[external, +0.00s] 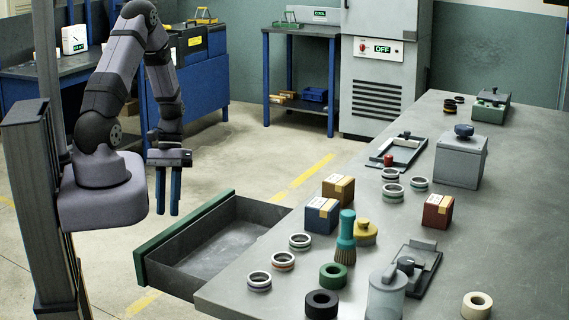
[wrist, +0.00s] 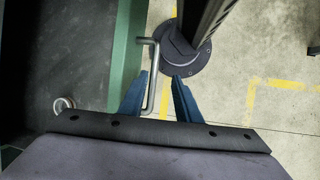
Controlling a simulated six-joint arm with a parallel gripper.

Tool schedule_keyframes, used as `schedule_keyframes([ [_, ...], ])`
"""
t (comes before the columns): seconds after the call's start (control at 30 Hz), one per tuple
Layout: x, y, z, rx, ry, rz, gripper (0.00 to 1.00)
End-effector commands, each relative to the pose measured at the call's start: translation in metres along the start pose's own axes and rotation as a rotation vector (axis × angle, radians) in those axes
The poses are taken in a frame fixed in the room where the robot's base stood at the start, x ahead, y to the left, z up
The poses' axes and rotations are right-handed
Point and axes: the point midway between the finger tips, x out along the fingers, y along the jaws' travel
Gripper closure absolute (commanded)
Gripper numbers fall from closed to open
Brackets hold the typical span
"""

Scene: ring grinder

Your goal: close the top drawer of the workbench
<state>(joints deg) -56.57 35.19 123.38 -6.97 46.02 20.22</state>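The top drawer (external: 215,247) of the workbench (external: 470,235) is pulled out, with a green front panel (external: 185,232) and an empty-looking dark grey inside. My gripper (external: 167,213) is pointing down on the outer side of the green front, its two blue fingers apart. In the wrist view, my open gripper (wrist: 160,76) shows beside the green front (wrist: 126,55). The silver bar handle (wrist: 152,82) appears between the fingers, closer to the left one; I cannot tell if they touch. The handle is not visible in the external view.
Rings, boxes, a teal brush (external: 346,235) and a grey container (external: 461,160) stand on the workbench. The floor (external: 290,140) beyond the drawer is clear. A second bench (external: 300,75) and a grey cabinet (external: 380,75) stand at the back.

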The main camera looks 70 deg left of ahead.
Motion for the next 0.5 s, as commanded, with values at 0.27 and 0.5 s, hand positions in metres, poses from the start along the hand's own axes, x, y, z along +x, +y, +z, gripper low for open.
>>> schedule_keyframes([
  [0.27,-0.02,0.0,0.001,0.0,-0.001,0.0,0.7],
  [0.5,-0.035,0.0,0.001,0.0,0.0,0.0,0.7],
])
